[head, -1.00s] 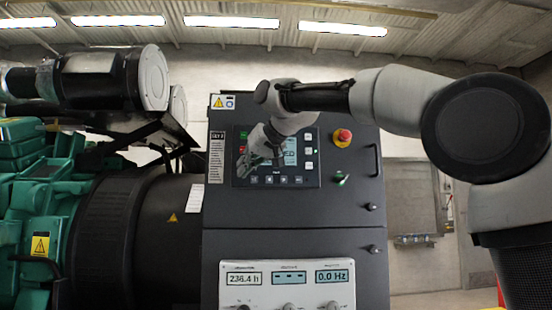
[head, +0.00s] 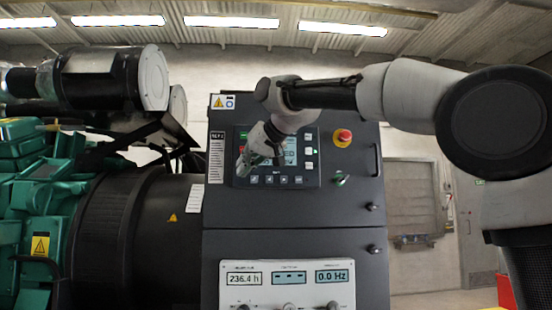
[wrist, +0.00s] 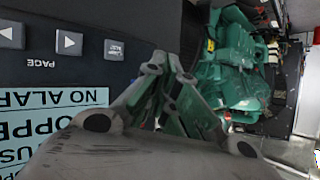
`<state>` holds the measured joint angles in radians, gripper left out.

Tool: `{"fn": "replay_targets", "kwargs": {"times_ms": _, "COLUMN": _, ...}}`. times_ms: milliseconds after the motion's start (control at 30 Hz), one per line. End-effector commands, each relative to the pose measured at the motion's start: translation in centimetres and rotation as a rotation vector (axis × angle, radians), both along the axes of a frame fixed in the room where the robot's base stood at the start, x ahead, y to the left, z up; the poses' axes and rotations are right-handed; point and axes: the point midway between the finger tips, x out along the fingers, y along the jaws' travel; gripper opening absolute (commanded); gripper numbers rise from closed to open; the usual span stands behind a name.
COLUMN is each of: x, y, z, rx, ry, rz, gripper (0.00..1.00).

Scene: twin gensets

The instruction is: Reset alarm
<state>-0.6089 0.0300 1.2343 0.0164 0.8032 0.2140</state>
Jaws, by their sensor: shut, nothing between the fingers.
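The genset control panel (head: 307,180) is on the upper front of the dark cabinet. Its lit screen (head: 291,151) is partly hidden by my gripper. In the wrist view the screen (wrist: 50,115) appears upside down, with words like "NO ALAR..." and "...OPPE..." cut off. Beside it are two arrow buttons with the label PAGE, and a small labelled button (wrist: 114,50) whose print is hard to read. My gripper (head: 241,172) is shut and empty in front of the panel's left part. In the wrist view its fingertips (wrist: 172,60) point past the button row; contact cannot be told.
A red emergency stop (head: 342,137) on a yellow base and a switch (head: 341,180) are right of the panel. A white meter panel (head: 287,284) is below. The green engine (head: 45,195) and a black round housing stand left. Door handles stick out at the cabinet's right edge.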

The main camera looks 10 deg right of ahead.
Motion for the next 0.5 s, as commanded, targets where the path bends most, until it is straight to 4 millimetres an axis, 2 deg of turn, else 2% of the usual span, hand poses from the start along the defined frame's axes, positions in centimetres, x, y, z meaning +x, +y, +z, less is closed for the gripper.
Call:
{"fn": "replay_targets", "kwargs": {"times_ms": 167, "x": -0.2, "y": 0.0, "z": 0.0, "rx": 0.000, "ry": 0.000, "rz": 0.000, "gripper": 0.00}}
{"fn": "replay_targets", "kwargs": {"times_ms": 500, "x": -3.8, "y": 0.1, "z": 0.1, "rx": 0.001, "ry": -0.001, "rz": 0.002, "gripper": 0.00}}
